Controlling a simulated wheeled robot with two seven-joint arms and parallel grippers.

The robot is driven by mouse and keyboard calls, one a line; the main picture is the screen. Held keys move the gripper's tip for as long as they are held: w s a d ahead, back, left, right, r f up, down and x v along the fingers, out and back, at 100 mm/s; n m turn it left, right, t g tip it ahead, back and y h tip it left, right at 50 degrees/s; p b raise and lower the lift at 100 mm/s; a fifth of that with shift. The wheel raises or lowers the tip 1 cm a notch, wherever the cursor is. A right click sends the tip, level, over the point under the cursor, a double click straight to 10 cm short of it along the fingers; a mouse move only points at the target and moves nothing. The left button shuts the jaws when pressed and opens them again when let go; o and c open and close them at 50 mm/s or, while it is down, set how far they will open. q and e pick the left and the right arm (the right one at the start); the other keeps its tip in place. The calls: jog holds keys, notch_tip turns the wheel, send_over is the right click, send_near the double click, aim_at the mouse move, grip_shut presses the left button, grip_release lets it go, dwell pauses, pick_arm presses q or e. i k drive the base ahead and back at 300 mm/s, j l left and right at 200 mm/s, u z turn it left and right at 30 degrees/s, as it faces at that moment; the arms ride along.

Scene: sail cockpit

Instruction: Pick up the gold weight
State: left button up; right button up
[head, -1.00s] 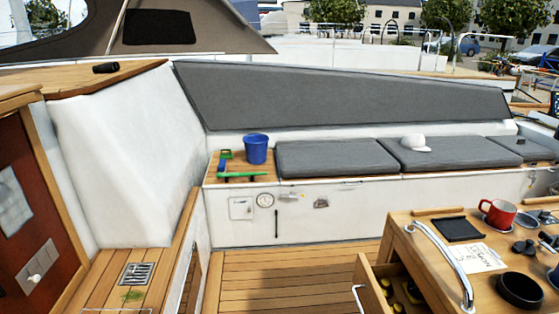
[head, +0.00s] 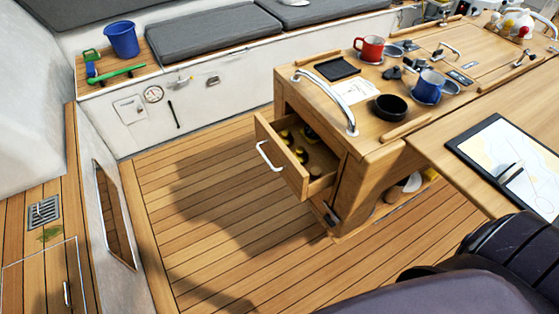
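An open wooden drawer (head: 283,165) sticks out of the near left end of the wooden table unit. Inside it lie several small dark and yellow-gold items (head: 301,155), partly hidden by the drawer's walls and the table top above. They are too small to tell for sure whether one is the gold weight. Neither of my grippers is in view.
The table top holds a red mug (head: 369,48), a blue mug (head: 428,86), a black bowl (head: 390,107) and a chart (head: 512,163). A curved metal handrail (head: 335,98) rises above the drawer. The plank floor (head: 215,220) left of the drawer is clear.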

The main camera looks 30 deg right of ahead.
aim_at(288, 139)
jog(key=i+j, duration=0.1)
jog(key=i, duration=0.5)
jog(key=i+z, duration=0.25)
jog(key=z, duration=0.15)
jog(key=i+j+z, duration=0.2)
jog(key=z, duration=0.25)
jog(key=i+j+z, duration=0.25)
jog(key=z, duration=0.15)
